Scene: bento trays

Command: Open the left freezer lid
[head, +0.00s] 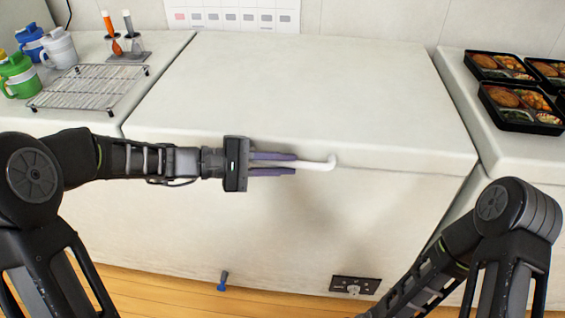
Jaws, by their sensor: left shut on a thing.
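The white chest freezer stands in front of me, and its lid (300,90) lies flat and closed on top. A white bar handle (318,166) sticks out at the lid's front edge, with its right end bent toward the lid. My left gripper (294,164) comes in from the left and is shut on the handle, with its purple fingers above and below the bar. The fingers hide the handle's left part. My right arm shows at the lower right, but its gripper is out of the picture.
A wire rack (88,88) and several coloured jugs (60,48) stand on the left counter, with two utensils in a holder (127,48) behind. Black bento trays (522,108) with food lie on the right counter. The lid's top is bare.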

